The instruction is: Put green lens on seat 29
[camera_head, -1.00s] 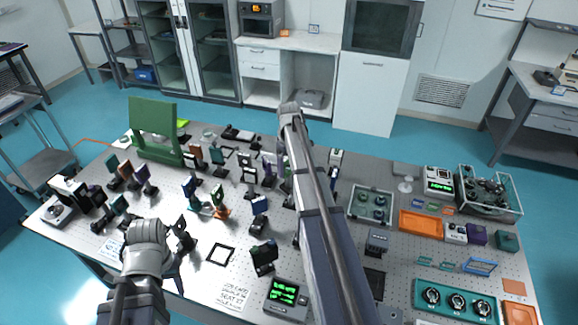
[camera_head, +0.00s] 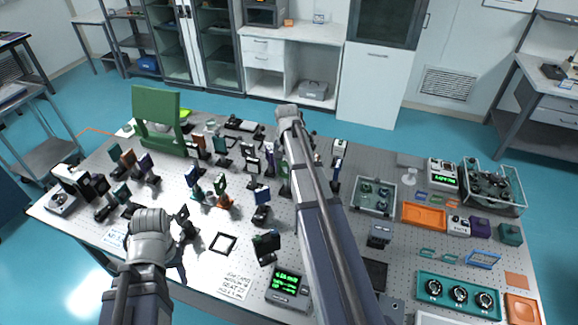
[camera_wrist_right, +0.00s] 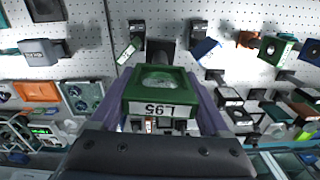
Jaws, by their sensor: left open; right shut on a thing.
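The green lens (camera_wrist_right: 160,88) is a square green mount with clear glass, labelled L95, in the right wrist view. My right gripper (camera_wrist_right: 160,100) is shut on it, with a purple-grey finger on each side. In the head view my right arm reaches to the far middle of the table and hides its own gripper and the lens. My left gripper (camera_head: 172,272) is low at the front left of the table, apart from the optics; its fingers are mostly hidden behind the wrist. I cannot tell which mount is seat 29. A printed note (camera_head: 236,284) lies on the table, its text too small to read surely.
Several optics on posts crowd the table's left and middle. A green frame (camera_head: 158,118) stands at the back left. A clear tray (camera_head: 374,194), an orange tray (camera_head: 424,216) and a teal panel (camera_head: 459,291) sit on the right. A display box (camera_head: 287,288) is at the front.

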